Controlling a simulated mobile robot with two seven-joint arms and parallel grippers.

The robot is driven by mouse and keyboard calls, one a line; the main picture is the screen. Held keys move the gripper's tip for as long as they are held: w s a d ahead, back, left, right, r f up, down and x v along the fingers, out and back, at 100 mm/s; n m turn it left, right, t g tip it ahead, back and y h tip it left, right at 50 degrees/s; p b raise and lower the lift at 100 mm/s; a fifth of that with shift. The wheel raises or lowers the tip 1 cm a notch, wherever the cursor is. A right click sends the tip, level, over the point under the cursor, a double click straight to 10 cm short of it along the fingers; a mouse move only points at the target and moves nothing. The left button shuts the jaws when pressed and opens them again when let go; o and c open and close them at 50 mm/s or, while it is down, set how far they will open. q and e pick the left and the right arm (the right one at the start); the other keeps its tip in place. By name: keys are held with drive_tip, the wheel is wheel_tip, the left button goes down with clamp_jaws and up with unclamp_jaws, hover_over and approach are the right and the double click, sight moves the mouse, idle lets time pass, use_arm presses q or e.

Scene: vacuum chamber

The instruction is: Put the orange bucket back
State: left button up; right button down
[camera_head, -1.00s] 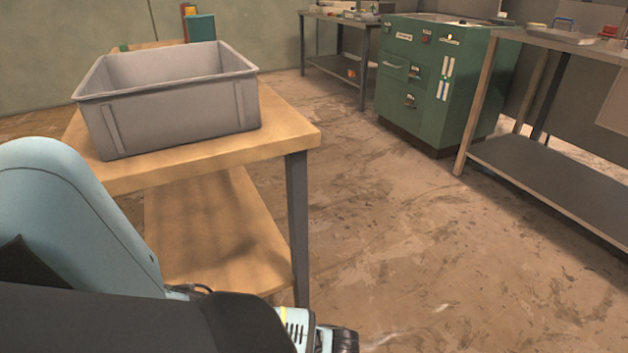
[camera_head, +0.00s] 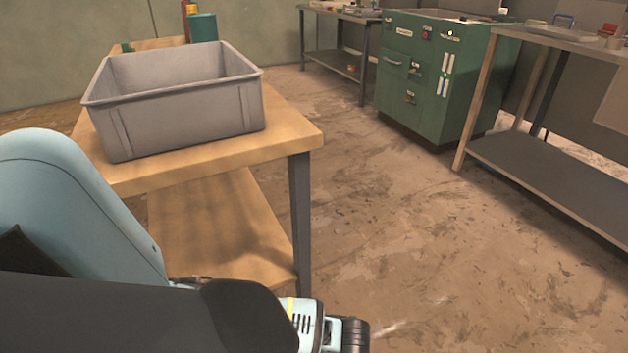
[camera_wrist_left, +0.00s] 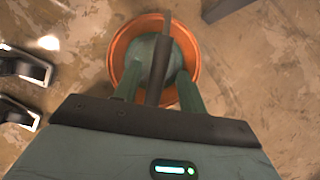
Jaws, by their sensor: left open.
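The orange bucket (camera_wrist_left: 120,50) shows only in the left wrist view, seen from above, with its round rim against the brown floor. Dark green bars and a grey rod lie across its opening, so its inside is partly hidden. My left gripper (camera_wrist_left: 28,92) is open at the left edge of that view. Its two fingers are apart with only floor seen between them, and the bucket is to their right, outside the jaws. In the head view my left arm comes in at the lower left, and its fingertips are not visible. My right gripper is not in view.
A wooden table (camera_head: 210,160) with a lower shelf carries a grey crate (camera_head: 185,125) at the left. A green cabinet (camera_head: 430,90) stands at the back, beside a grey-topped bench (camera_head: 560,45) at the right. The floor between them is clear.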

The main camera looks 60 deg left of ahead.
use_arm(q)
drive_tip(key=p+v, duration=0.2)
drive_tip(key=v, duration=0.6)
drive_tip(key=shift+a+p, duration=0.1)
drive_tip(key=shift+p, duration=0.3)
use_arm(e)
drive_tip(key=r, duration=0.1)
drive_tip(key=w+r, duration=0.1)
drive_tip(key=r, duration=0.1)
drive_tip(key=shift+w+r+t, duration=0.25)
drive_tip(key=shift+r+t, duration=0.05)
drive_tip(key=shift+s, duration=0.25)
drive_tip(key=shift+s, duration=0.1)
